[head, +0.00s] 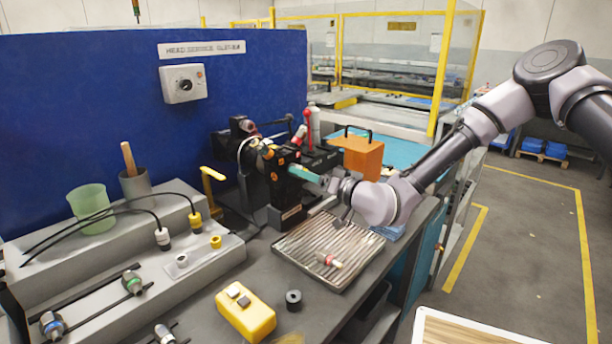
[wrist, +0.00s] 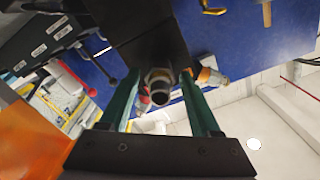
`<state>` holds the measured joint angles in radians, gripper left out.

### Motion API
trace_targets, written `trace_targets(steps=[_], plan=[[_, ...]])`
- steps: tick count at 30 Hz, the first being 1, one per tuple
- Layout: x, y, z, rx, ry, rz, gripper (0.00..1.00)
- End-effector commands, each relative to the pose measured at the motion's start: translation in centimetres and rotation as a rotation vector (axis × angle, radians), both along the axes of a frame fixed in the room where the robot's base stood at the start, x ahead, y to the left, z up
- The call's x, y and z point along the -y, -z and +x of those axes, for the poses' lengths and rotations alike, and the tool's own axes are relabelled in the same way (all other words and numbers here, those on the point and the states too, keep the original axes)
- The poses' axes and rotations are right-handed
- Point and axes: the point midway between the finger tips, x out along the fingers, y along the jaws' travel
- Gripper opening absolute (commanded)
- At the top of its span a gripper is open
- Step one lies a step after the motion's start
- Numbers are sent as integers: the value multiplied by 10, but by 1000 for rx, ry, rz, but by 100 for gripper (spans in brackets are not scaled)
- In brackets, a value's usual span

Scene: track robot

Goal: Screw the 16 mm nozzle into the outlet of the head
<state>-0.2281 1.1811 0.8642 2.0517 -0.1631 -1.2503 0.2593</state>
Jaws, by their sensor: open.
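The black head (head: 287,190) is held in a bench fixture, with orange and yellow fittings on its upper part. My gripper (head: 296,170) reaches it from the right with teal fingers. In the wrist view my gripper (wrist: 160,78) is open. Its fingers stand on either side of a metal hex-shaped fitting (wrist: 158,82) with a dark round bore, below a black block. Gaps show between the fitting and both fingers. I cannot tell whether this fitting is the 16 mm nozzle or the outlet itself. No size marking is readable.
A ribbed drip tray (head: 345,275) with a small red and white part lies in front. A yellow block (head: 246,312) and a black ring (head: 293,299) lie on the bench. A grey rack (head: 130,270) stands left, an orange case (head: 362,157) behind.

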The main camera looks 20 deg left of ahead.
Motion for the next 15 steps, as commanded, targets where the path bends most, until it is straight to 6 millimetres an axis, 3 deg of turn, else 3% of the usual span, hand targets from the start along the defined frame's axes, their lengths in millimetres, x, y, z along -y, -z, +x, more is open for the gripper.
trace_targets(steps=[9, 15], plan=[[0, 0, 0, 34, -1, -9, 64], [-1, -1, -2, 420, -4, -120, 64]])
